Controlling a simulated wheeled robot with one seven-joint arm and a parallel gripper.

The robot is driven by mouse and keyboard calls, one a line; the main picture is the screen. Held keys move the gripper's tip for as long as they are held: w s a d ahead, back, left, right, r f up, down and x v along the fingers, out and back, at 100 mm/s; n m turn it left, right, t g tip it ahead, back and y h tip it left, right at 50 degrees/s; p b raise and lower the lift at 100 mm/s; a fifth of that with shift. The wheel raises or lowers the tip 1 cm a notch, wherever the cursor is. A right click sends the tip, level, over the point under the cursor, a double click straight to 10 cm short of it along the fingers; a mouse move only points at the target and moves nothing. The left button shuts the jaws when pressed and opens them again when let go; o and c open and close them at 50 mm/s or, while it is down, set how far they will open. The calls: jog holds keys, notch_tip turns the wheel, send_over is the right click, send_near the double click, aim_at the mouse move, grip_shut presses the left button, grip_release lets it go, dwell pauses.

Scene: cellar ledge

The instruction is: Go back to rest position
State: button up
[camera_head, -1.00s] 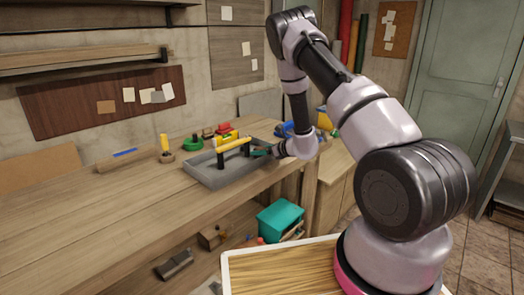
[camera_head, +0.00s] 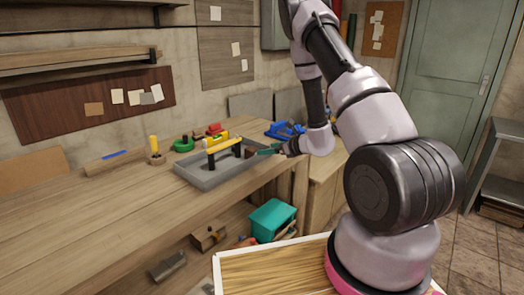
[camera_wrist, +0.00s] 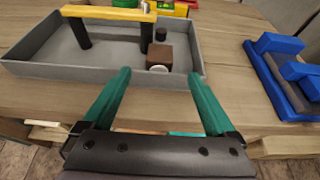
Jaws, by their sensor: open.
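My gripper (camera_head: 262,152) is at the right end of the grey tray, at the workbench's front edge. In the wrist view, its two green fingers (camera_wrist: 160,100) are spread wide apart with nothing between them. The grey tray (camera_head: 190,178) lies on the bench. In it stands a yellow bar on black posts (camera_head: 222,146), which also shows in the wrist view (camera_wrist: 105,13). A small brown block with a pale round end (camera_wrist: 159,58) lies in the tray's near right corner, just beyond the fingertips.
Blue blocky pieces (camera_wrist: 285,60) lie on the bench right of the tray. A yellow-handled tool (camera_head: 154,147), a green ring (camera_head: 183,145) and a red and yellow item (camera_head: 215,134) sit behind and left.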

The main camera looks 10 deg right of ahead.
jog(key=shift+s+d+r, duration=0.15)
jog(key=shift+s+r, duration=0.1)
jog(key=shift+r, duration=0.05)
jog(key=s+a+r+n+g+y, duration=0.2)
jog(key=s+a+r+n+g, duration=0.25)
jog(key=s+r+n, duration=0.55)
jog(key=s+a+r+n+g+y, duration=0.25)
jog(key=s+a+r, duration=0.35)
jog(key=r, duration=0.8)
jog(key=s+d+r+n+t+h, duration=0.1)
jog(key=s+d+r+n+h, duration=0.4)
jog(key=s, duration=0.3)
jog(key=s+d+r+n+t+h, duration=0.2)
jog(key=s+d+r+n+h, duration=0.3)
jog(key=s+n, duration=0.2)
jog(key=shift+s+d, duration=0.3)
jog(key=shift+s, duration=0.35)
